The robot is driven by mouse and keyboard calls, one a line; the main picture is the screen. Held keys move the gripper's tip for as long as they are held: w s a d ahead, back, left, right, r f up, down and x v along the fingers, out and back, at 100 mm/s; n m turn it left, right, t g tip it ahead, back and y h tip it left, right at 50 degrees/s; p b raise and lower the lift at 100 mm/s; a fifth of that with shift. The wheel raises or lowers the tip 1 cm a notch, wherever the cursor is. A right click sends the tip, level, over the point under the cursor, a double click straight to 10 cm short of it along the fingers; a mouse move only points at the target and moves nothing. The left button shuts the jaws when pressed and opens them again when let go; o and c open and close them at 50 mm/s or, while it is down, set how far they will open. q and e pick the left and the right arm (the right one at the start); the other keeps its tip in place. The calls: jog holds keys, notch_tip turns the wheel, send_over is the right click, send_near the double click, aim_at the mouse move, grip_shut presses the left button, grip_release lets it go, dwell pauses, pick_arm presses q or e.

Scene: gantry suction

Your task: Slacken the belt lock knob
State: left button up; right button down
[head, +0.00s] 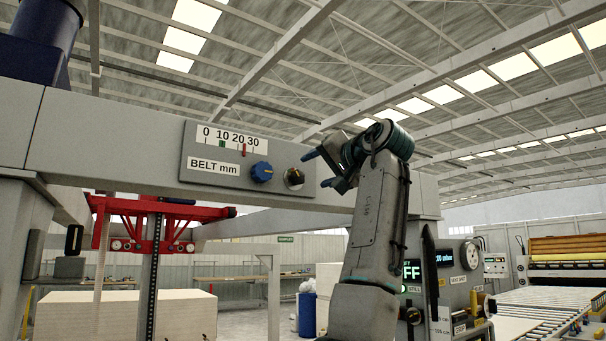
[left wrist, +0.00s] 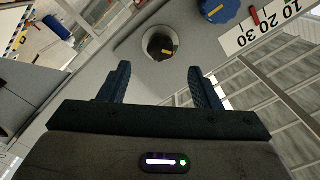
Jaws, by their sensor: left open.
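A black knob (head: 294,178) with a yellow mark sits on a round plate at the right end of the BELT mm panel (head: 195,163); it looks like the lock knob, but no label on it is readable. In the left wrist view the black knob (left wrist: 158,44) lies just beyond and between the fingertips, untouched. A larger blue knob (head: 262,172) is to its left in the head view. My left gripper (head: 317,170) is open and empty, a short way right of the black knob. My right gripper is not in view.
The panel's scale (head: 232,138) reads 0 to 30, with a green mark near 10 and a red pointer between 20 and 30. The panel is on a grey beam (head: 110,140). A red suction frame (head: 150,210) hangs below at left. A gauge (head: 470,254) stands at right.

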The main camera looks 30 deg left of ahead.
aim_at(300, 176)
pick_arm(q)
jog(key=p+x, duration=0.1)
jog(key=x, duration=0.5)
jog(key=shift+s+a+r+p, duration=0.1)
jog(key=shift+p, duration=0.2)
jog(key=shift+w+a, duration=0.25)
jog(key=shift+a, duration=0.1)
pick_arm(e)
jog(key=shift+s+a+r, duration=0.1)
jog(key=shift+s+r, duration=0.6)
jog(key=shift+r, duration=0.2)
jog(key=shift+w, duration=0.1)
pick_arm(q)
jog(key=c, duration=1)
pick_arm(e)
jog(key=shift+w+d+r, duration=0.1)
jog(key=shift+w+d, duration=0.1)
